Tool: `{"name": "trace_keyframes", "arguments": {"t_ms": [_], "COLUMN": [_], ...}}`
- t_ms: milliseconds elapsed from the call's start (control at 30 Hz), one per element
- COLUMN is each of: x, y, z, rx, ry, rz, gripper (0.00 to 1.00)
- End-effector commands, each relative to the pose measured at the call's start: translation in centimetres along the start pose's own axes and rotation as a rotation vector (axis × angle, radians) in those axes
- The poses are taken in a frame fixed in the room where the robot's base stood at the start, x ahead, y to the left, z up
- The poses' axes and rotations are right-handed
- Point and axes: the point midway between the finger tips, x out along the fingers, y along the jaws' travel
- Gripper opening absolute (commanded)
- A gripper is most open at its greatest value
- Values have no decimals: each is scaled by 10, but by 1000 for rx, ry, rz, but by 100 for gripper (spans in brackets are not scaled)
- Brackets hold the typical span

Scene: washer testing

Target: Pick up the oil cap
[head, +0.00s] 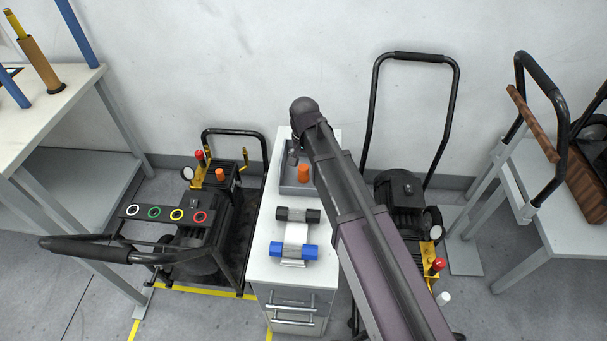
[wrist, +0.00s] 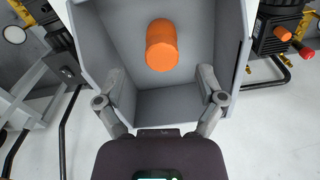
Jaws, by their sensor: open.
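An orange cylindrical cap (wrist: 162,45), which I take to be the oil cap, is inside a grey open tray (wrist: 122,45) in the wrist view. In the head view the cap (head: 303,173) shows in the tray (head: 290,188) at the back of the white cabinet. My gripper (wrist: 162,78) is open and empty, its fingers spread wide near the tray's side walls. The cap lies ahead of the fingers, between their lines and apart from both. In the head view my gripper (head: 293,152) is over the tray, partly hidden by my arm.
A pressure washer (head: 205,225) with another orange cap (head: 220,174) stands left; another washer (head: 400,190) stands right. The wall (head: 250,70) is close behind.

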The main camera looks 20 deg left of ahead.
Motion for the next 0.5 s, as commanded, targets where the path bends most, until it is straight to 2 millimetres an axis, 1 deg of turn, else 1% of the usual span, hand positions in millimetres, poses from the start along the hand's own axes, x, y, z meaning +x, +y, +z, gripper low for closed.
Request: {"name": "trace_keyframes", "arguments": {"t_ms": [33, 100, 500], "x": [8, 13, 40], "y": [0, -1, -2], "z": [0, 0, 1], "rx": [0, 0, 0], "ry": [0, 0, 0], "rz": [0, 0, 0], "gripper": [88, 88, 88]}}
